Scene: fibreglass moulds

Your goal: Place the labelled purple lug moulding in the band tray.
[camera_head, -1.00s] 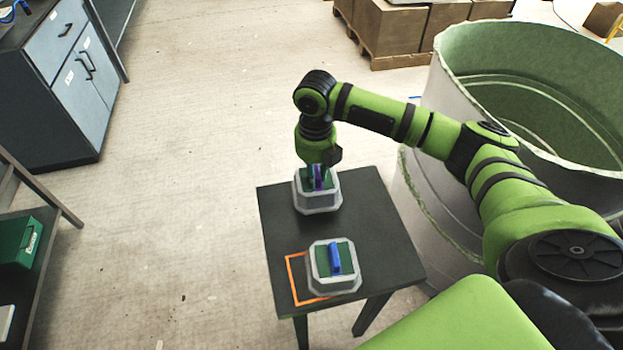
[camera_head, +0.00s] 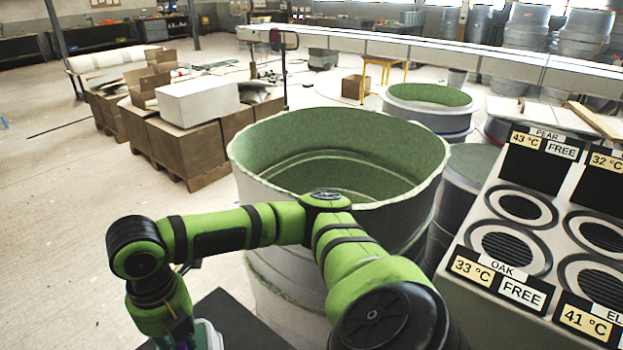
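My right arm comes in from the right and bends down at the lower left, over a dark table (camera_head: 245,325). My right gripper (camera_head: 178,336) is at the bottom edge of the view, at a pale mould (camera_head: 209,336) of which only a corner shows. A bit of purple-blue (camera_head: 182,326) shows at the gripper, probably the mould's lug. The fingers are too hidden to tell whether they are open or shut. No label on the moulding can be read. The band tray cannot be made out. My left gripper is not in view.
A large round green-lined mould (camera_head: 340,160) stands behind my arm. At right a sloped panel (camera_head: 470,310) has round vents and signs: PEAR 43 °C FREE, OAK 33 °C FREE, others 32 °C and 41 °C. Cardboard boxes (camera_head: 185,150) stand back left; the left floor is clear.

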